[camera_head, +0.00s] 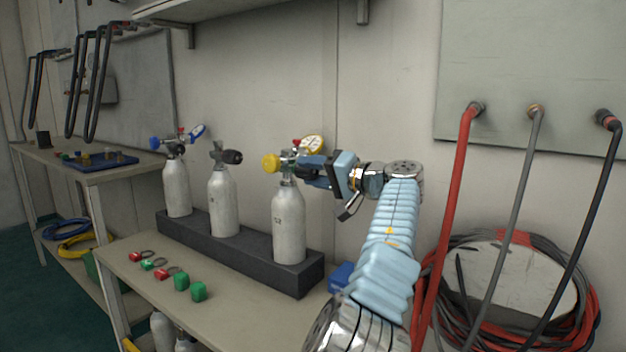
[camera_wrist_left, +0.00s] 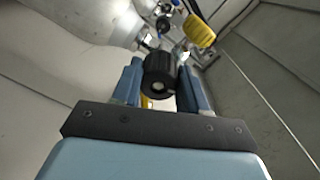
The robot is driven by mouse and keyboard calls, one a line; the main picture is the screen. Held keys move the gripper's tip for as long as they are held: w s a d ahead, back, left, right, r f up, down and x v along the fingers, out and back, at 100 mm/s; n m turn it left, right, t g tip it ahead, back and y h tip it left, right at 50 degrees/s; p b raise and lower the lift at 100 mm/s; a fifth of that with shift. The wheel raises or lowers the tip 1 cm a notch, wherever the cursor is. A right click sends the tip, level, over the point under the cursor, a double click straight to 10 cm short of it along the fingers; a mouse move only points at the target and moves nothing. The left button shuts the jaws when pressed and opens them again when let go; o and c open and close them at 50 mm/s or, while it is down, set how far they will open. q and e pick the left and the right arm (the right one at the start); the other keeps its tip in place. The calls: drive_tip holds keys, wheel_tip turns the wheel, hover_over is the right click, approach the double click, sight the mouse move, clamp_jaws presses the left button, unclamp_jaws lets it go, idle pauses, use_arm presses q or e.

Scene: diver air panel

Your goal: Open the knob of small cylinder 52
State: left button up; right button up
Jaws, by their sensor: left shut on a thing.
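The rightmost of three small pale cylinders (camera_head: 289,225) stands upright on the dark block; its small label appears to read 52. Its valve carries a yellow knob (camera_head: 270,163) on the left and a yellow-rimmed gauge (camera_head: 312,143) above. My left gripper (camera_head: 308,166) is at the right side of this valve. In the wrist view, my left gripper (camera_wrist_left: 160,82) has its two blue fingers on either side of a black ribbed knob (camera_wrist_left: 159,74), shut on it. In the head view the fingers hide that knob. My right gripper is not in view.
The dark block (camera_head: 312,272) also holds a middle cylinder (camera_head: 223,203) and a left cylinder (camera_head: 177,190). Green caps (camera_head: 198,291) and red pieces lie on the bench (camera_head: 240,322) in front. Hoses (camera_head: 459,180) hang at the right. A wall shelf (camera_head: 205,8) is overhead.

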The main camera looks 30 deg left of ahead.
use_arm(q)
drive_tip(key=n, duration=0.1)
drive_tip(key=n+b, duration=0.1)
drive_tip(key=n, duration=0.1)
drive_tip(key=n+b, duration=0.1)
drive_tip(key=shift+f, duration=0.25)
drive_tip(key=shift+n+b, duration=0.45)
drive_tip(key=shift+n, duration=0.65)
drive_tip(key=n+b, duration=0.1)
drive_tip(key=n, duration=0.3)
drive_tip(key=shift+n+t, duration=0.3)
drive_tip(key=n+b, duration=0.1)
drive_tip(key=n, duration=0.3)
drive_tip(key=shift+w, duration=0.1)
drive_tip(key=n, duration=0.4)
drive_tip(key=shift+b, duration=0.35)
drive_tip(key=n, duration=0.4)
drive_tip(key=shift+n+y, duration=0.3)
drive_tip(key=n, duration=0.4)
drive_tip(key=shift+r+n, duration=0.1)
drive_tip(key=shift+n, duration=0.3)
drive_tip(key=n+g, duration=0.1)
drive_tip(key=n, duration=0.3)
drive_tip(key=shift+w+p, duration=0.1)
drive_tip(key=shift+p, duration=0.3)
drive_tip(key=shift+n, duration=0.3)
